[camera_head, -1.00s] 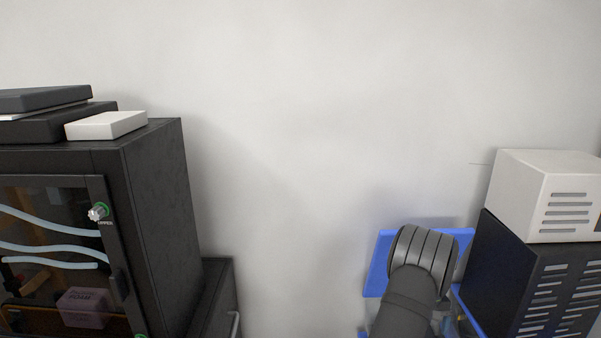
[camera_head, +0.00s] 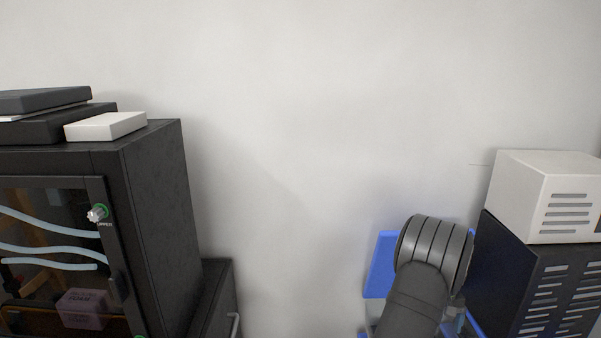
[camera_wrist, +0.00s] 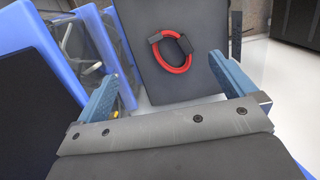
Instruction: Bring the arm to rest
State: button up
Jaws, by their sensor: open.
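My gripper (camera_wrist: 168,85) shows in the wrist view with its two blue-grey fingers spread wide apart. It is open and nothing is between the fingers. Beyond the fingertips lies a dark flat panel with a red looped cable (camera_wrist: 177,52) on it, apart from the gripper. In the head view only a grey rounded part of my arm shows at the lower right; the gripper itself is out of that view.
A blue panel (camera_head: 380,265) stands behind my arm. A dark slotted case (camera_head: 545,285) with a white slotted box (camera_head: 555,195) on top is to the right. A black cabinet (camera_head: 155,220) stands at the left. The wall between is bare. Blue-framed bins (camera_wrist: 45,60) flank the gripper's left.

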jog(key=s+d+r, duration=0.3)
jog(key=s+r, duration=0.2)
jog(key=s, duration=0.2)
jog(key=w+a+f, duration=0.5)
jog(key=w+f, duration=0.5)
jog(key=f, duration=0.2)
notch_tip(320, 180, up, 7)
jog(key=s+a+f+m, duration=0.1)
jog(key=s+a+f, duration=0.1)
jog(key=a, duration=1.4)
jog(key=s+a+f+m, duration=0.1)
jog(key=s+a+f, duration=0.1)
jog(key=a, duration=1.5)
jog(key=shift+s+a+f, duration=0.15)
jog(key=shift+s+a, duration=0.1)
jog(key=shift+a, duration=0.05)
